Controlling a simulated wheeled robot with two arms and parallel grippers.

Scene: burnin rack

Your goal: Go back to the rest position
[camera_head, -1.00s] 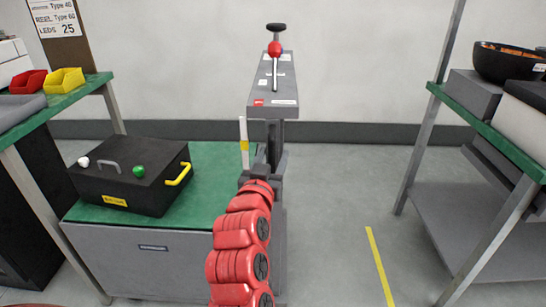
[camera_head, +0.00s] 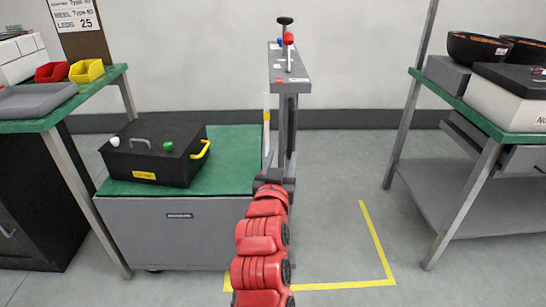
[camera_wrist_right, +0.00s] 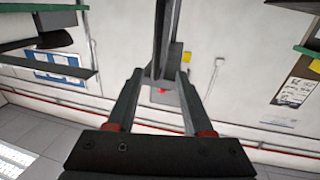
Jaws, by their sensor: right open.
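My right arm comes up from the bottom centre of the head view, red and jointed. Its gripper (camera_head: 276,158) points away from me, in front of a grey stand (camera_head: 290,72), and overlaps it in the picture. In the right wrist view the two fingers of my right gripper (camera_wrist_right: 160,76) are apart. A grey post (camera_wrist_right: 165,35) shows beyond and between them; I see nothing held. Whether the fingers touch the stand cannot be told. My left gripper is not in view.
A black box (camera_head: 150,160) with a yellow side handle sits on a green-topped cabinet (camera_head: 150,225) left of my arm. A shelf (camera_head: 480,115) with bowls stands at the right. Floor between them is open, marked with yellow tape (camera_head: 375,240). A left table (camera_head: 95,88) holds bins.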

